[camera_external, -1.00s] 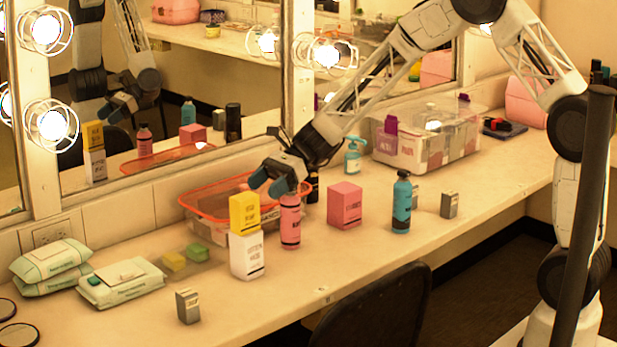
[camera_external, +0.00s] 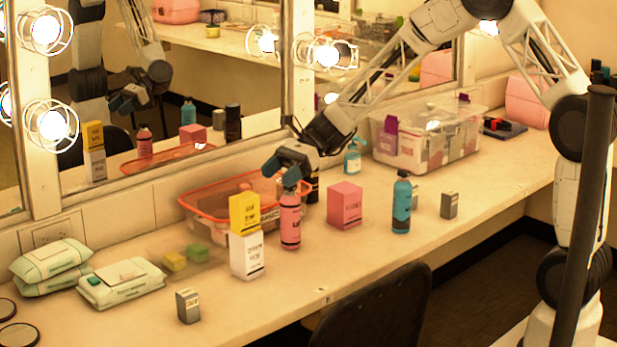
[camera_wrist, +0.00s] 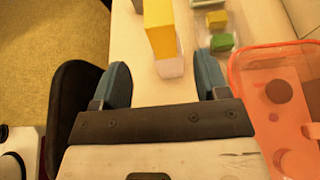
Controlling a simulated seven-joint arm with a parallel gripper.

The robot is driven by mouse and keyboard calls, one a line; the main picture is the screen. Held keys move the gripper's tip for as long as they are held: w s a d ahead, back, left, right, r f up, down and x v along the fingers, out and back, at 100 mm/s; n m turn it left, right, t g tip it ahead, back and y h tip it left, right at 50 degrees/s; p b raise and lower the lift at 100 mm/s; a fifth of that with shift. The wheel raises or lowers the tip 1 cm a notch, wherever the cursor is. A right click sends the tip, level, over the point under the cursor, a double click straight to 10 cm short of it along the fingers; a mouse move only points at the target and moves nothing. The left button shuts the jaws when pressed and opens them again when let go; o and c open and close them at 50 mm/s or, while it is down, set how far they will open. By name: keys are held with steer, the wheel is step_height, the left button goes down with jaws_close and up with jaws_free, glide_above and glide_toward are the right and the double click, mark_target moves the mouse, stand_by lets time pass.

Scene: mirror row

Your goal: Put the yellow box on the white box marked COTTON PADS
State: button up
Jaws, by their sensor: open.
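The yellow box (camera_external: 244,213) stands upright on top of the white box (camera_external: 247,256), which stands on the counter. The white box's print is too small to read. In the wrist view the yellow box (camera_wrist: 160,28) lies beyond the fingertips, with part of the white box (camera_wrist: 171,68) showing beneath it. My gripper (camera_external: 282,173) is open and empty. It is above and to the right of the two boxes, over the pink bottle, and touches neither box. The wrist view shows its two blue fingers (camera_wrist: 161,75) wide apart.
A pink bottle (camera_external: 290,222) stands just right of the boxes, with an orange-rimmed tub (camera_external: 205,212) behind. A pink box (camera_external: 344,206) and blue bottle (camera_external: 402,205) stand further right. A small grey box (camera_external: 188,306) is in front.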

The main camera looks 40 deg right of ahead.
stand_by(0.3)
steer(key=s+d+r+n+h, duration=0.3)
steer(key=s+d+r+n, duration=0.15)
steer(key=s, duration=0.55)
steer(key=s+d+r+n+h, duration=0.35)
steer(key=s+d+r, duration=0.25)
steer(key=s, duration=0.4)
steer(key=s+d+r+n+t+h, duration=0.1)
steer(key=s+d+n+h, duration=0.2)
steer(key=s, duration=0.8)
steer(key=s+d+r+n+t+h, duration=0.1)
steer(key=s+d+n+h, duration=0.3)
steer(key=s+d, duration=0.6)
steer(key=s+n, duration=0.1)
steer(key=n, duration=0.1)
steer(key=shift+s+d+n+t, duration=0.15)
steer(key=shift+s+n+t, duration=0.15)
steer(key=shift+n, duration=0.1)
steer(key=shift+w+r, duration=0.1)
stand_by(1.7)
